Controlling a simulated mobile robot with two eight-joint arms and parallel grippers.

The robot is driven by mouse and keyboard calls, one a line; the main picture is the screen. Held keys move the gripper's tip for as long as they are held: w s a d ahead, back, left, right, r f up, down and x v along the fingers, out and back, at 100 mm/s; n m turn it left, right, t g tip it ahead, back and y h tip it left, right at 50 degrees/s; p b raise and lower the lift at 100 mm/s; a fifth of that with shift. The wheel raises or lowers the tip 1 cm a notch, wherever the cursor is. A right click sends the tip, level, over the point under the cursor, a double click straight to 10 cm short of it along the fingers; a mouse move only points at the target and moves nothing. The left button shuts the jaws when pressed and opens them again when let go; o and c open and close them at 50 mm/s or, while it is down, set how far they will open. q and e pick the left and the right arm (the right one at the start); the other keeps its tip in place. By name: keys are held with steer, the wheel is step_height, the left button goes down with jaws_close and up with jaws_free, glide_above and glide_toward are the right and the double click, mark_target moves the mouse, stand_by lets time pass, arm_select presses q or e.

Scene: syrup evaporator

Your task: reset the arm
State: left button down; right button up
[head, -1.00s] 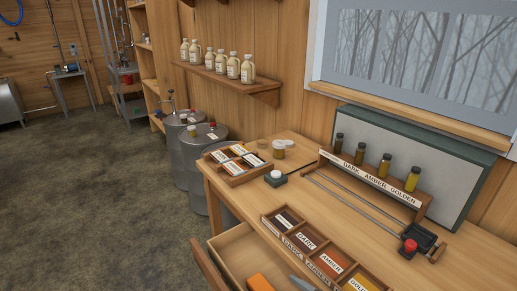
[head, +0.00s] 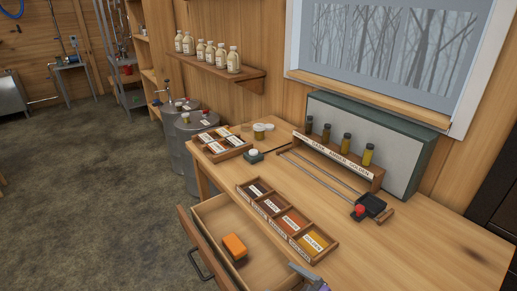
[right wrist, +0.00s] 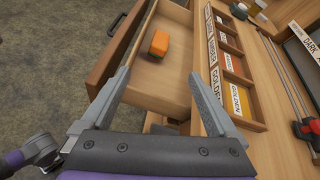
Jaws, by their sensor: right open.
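My right gripper (right wrist: 160,82) is open and empty in the right wrist view, its two grey fingers spread above the open drawer (right wrist: 172,88). Part of it also shows as a grey piece at the bottom edge of the head view, near the drawer's right end. The drawer (head: 205,212) is pulled out from the wooden table (head: 440,235). An orange block (head: 235,246) lies in it; in the right wrist view the block (right wrist: 159,43) shows a green part and lies beyond the fingertips, apart from them. My left gripper is not in view.
A compartment tray (head: 290,243) with labelled cards stands at the table's front edge, right beside the drawer. Behind are a rack of sample vials (head: 345,165), a red-topped item (head: 360,210), a smaller labelled tray (head: 222,157) and metal drums (head: 185,150). The table's right part is clear.

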arm_select(q)
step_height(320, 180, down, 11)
steer(key=b, duration=0.9)
arm_select(e)
steer(key=s+d+f+n+g+h, duration=0.4)
steer(key=s+f+n, duration=0.4)
steer(key=n, duration=0.5)
steer(key=s+d+f+n+g+h, duration=0.2)
steer(key=s+d+f+n+h, duration=0.3)
steer(key=f+n, duration=0.55)
arm_select(q)
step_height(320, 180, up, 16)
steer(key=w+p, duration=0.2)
steer(key=p, duration=1.2)
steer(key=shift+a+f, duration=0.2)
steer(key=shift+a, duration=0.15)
arm_select(e)
step_height(320, 180, up, 17)
steer(key=w+d+n+t+y, duration=0.1)
steer(key=n, duration=0.1)
steer(key=shift+w+d+f, duration=0.15)
steer(key=shift+w+f, duration=0.05)
steer(key=shift+w, duration=0.1)
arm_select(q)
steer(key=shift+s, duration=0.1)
arm_select(e)
steer(key=shift+s, duration=0.15)
